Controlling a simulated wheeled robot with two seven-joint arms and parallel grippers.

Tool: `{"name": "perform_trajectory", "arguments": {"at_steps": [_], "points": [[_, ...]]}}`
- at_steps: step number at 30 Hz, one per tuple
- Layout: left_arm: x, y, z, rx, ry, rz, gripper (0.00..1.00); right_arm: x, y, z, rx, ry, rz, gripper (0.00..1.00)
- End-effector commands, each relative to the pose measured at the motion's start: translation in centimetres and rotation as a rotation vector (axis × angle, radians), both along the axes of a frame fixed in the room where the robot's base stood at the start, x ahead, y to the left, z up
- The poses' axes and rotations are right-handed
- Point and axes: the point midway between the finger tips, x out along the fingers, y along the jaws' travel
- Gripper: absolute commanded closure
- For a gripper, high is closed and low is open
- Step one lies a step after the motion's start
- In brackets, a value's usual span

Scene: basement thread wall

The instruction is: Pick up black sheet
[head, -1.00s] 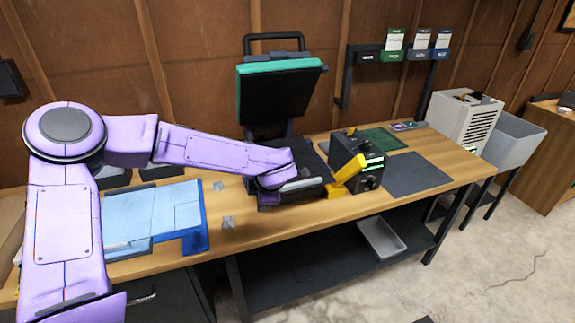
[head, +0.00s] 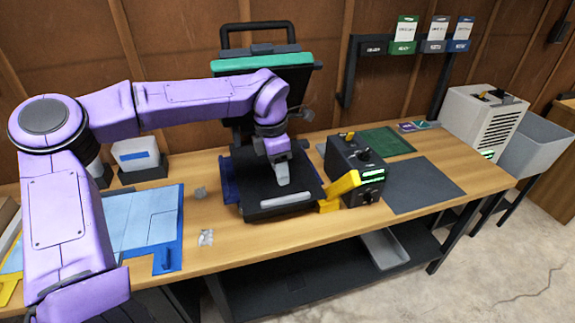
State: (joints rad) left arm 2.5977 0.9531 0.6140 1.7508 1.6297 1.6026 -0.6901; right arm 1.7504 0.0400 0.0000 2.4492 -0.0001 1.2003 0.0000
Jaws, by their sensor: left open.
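My left gripper (head: 281,181) points down over the black lower bed (head: 255,190) of the open press, near its middle. It is open, and no item shows between its fingers. A flat black surface lies under the gripper; I cannot tell whether it is a loose black sheet or the bed itself. Whether the fingertips touch it is also unclear. A flat dark grey sheet (head: 424,185) lies on the right of the table. My right gripper is not in view.
The press lid (head: 262,62) stands raised behind my left arm. A black box with a yellow handle (head: 355,170) is just right of the bed. Left are a blue mat (head: 150,225) and crumpled grey scraps (head: 206,237). A green mat (head: 385,141) lies behind the grey sheet.

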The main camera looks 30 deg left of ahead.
Motion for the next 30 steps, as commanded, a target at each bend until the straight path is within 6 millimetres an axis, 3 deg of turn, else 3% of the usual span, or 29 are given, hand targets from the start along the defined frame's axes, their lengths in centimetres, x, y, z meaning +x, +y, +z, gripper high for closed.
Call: {"name": "perform_trajectory", "arguments": {"at_steps": [20,28,29,30], "points": [[1.4,-0.3,-9.8,0.003,0.004,-0.001,0.52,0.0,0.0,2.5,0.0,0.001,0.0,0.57],[1.5,-0.3,-10.5,0.001,0.0,0.0,0.52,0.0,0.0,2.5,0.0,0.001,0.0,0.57],[1.5,-0.3,-10.5,0.001,0.0,0.0,0.59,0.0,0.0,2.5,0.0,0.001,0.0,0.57],[1.5,-0.3,-10.5,0.001,0.0,0.0,0.72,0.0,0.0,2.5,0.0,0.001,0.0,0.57]]}}
